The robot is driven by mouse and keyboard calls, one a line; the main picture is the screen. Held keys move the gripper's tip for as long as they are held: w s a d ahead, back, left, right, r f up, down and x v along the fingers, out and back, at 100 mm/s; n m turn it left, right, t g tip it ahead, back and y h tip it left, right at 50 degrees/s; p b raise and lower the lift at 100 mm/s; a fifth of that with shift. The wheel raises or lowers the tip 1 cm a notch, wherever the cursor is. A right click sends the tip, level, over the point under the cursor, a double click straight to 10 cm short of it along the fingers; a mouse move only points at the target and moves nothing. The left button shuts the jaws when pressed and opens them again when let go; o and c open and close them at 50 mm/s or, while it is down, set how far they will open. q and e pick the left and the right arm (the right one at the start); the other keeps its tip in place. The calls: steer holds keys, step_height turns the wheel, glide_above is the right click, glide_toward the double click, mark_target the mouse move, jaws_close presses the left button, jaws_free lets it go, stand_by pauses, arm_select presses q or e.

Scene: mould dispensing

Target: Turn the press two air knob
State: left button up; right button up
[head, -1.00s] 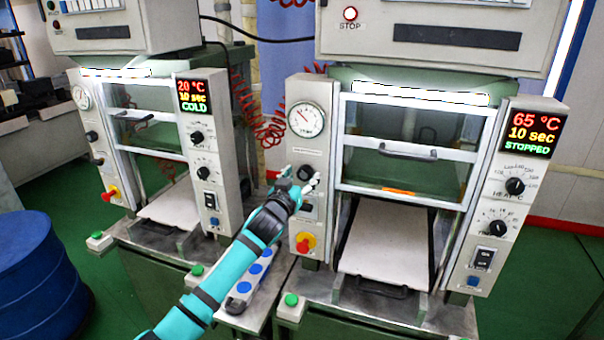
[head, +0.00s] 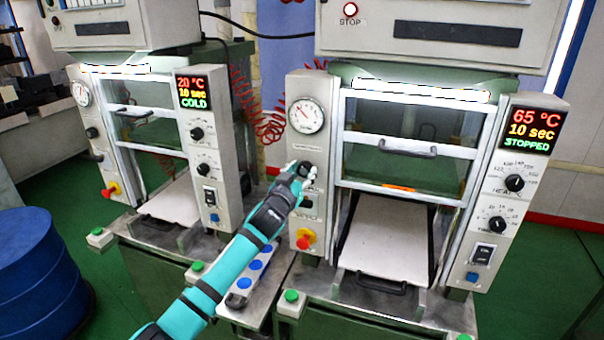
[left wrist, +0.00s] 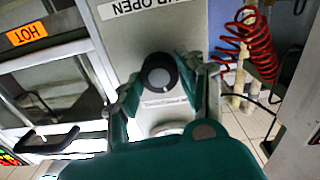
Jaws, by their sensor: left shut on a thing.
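The right-hand press, with its screen (head: 529,130) reading 65 °C, 10 sec and STOPPED, has a left panel (head: 306,92) carrying a round gauge (head: 305,116) and a dark air knob below it. My right gripper is not in view.
A red emergency knob (head: 305,239) sits below the gripper on the same panel. A second press, its screen (head: 194,92) reading COLD, stands to the left. Red coiled hoses (left wrist: 250,45) hang between the presses. A blue drum (head: 40,270) stands at far left.

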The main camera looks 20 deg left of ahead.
arm_select(q)
steer(key=shift+m, duration=0.3)
steer(key=m, duration=0.3)
steer(key=shift+m+p, duration=0.3)
steer(key=shift+p, duration=0.05)
steer(key=shift+m+p, duration=0.3)
steer(key=shift+m, duration=1.9)
steer(key=o, duration=1.1)
steer(key=shift+o, duration=0.2)
